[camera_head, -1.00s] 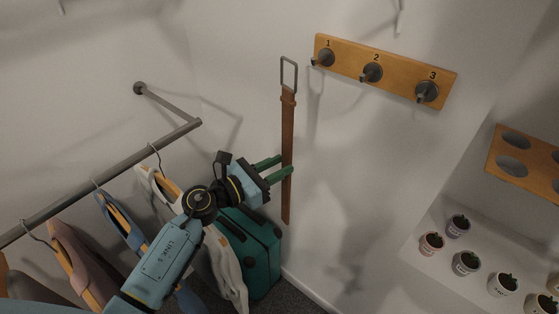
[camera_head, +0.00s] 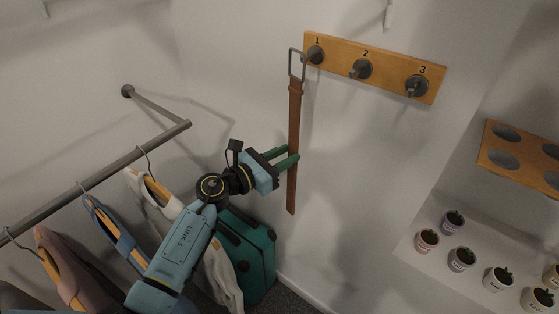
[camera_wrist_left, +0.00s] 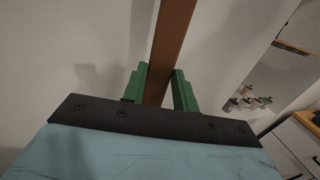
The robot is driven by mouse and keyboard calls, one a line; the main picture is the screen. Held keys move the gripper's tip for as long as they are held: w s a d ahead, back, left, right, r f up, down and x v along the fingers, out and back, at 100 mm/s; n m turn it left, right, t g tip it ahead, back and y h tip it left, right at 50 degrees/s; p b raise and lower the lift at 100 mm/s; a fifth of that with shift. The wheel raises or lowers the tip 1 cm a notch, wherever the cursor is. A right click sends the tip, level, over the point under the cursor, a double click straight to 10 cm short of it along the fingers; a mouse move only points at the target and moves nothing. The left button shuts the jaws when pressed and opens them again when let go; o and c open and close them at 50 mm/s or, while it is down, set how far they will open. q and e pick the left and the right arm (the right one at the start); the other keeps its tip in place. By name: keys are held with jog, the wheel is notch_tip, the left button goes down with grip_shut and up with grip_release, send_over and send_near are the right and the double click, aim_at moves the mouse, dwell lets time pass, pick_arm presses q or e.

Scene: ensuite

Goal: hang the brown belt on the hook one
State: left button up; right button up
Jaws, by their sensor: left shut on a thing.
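The brown belt (camera_head: 294,130) hangs upright in my left gripper (camera_head: 291,158), which is shut on its strap below the middle. Its open metal buckle frame (camera_head: 297,64) is at the top. In the head view the buckle overlaps the left edge of the hook board, beside hook one (camera_head: 315,54); I cannot tell whether it touches the hook. In the left wrist view the strap (camera_wrist_left: 170,40) runs up between the green fingers (camera_wrist_left: 160,85); the buckle is out of that view. My right gripper is not in view.
The wooden board (camera_head: 390,72) also carries hook two (camera_head: 361,69) and hook three (camera_head: 417,86), both empty. A clothes rail (camera_head: 100,175) with hung garments is at left. A green suitcase (camera_head: 250,255) stands below. Potted plants (camera_head: 461,259) stand on a shelf at right.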

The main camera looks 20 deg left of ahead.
pick_arm(q)
jog(key=shift+a+b+x, duration=0.25)
jog(key=shift+b+x, duration=0.25)
jog(key=shift+x, duration=0.75)
jog(key=shift+w+d+f+b, duration=0.25)
jog(key=shift+w+f+b, duration=0.65)
jog(key=shift+b, duration=0.15)
jog(key=o, duration=1.1)
jog(key=shift+f, duration=0.1)
jog(key=b+v, duration=0.1)
jog(key=v, duration=1.2)
jog(key=shift+s+a, duration=0.15)
jog(key=shift+s, duration=0.05)
jog(key=shift+s, duration=0.1)
